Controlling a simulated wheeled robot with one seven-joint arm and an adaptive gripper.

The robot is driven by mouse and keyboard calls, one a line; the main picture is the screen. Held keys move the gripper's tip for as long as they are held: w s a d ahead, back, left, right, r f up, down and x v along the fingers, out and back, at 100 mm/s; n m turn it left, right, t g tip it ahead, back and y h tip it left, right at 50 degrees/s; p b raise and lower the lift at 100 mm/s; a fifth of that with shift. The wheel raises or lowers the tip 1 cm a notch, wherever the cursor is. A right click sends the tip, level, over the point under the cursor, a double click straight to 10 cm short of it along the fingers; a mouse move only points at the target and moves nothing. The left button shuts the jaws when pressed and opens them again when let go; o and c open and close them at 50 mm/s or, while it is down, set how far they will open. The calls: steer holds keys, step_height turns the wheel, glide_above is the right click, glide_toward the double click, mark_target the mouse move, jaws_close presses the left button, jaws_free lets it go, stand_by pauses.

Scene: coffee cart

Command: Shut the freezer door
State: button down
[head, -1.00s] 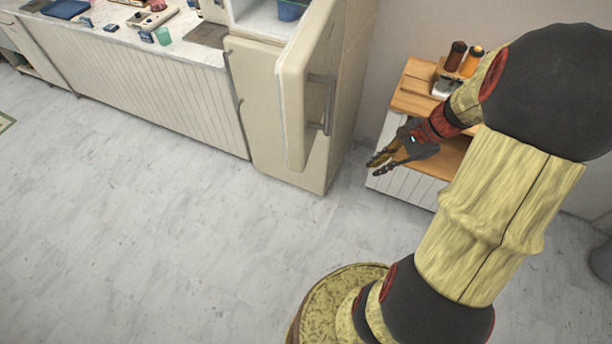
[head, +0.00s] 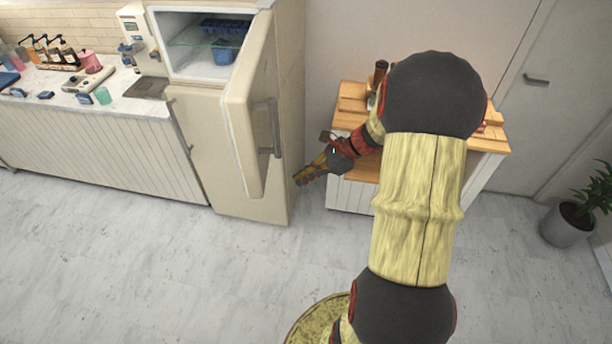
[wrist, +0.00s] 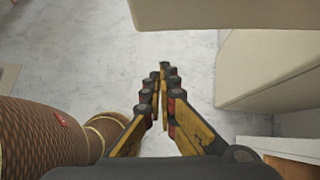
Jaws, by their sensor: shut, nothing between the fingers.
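The cream freezer door (head: 250,115) stands wide open in the head view, swung out toward me on the upper part of the fridge. It has a grey vertical handle (head: 273,128). The freezer compartment (head: 190,42) shows a glass shelf and blue containers inside. My gripper (head: 299,180) is shut and empty, to the right of the door's lower end and apart from the handle. In the wrist view my gripper (wrist: 163,85) has its fingers together over the floor. A cream panel, likely the door (wrist: 220,14), crosses the top of that view.
The closed lower fridge door (head: 215,165) is below the freezer. A wooden-topped cabinet (head: 350,104) stands right of the fridge, close to my arm. A counter (head: 125,95) with cups and bottles is at left. The floor (head: 130,265) in front is clear.

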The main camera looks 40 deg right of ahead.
steer(key=w+a+f, duration=0.4)
steer(key=w+a, duration=0.1)
steer(key=a, duration=0.1)
steer(key=shift+w, duration=0.2)
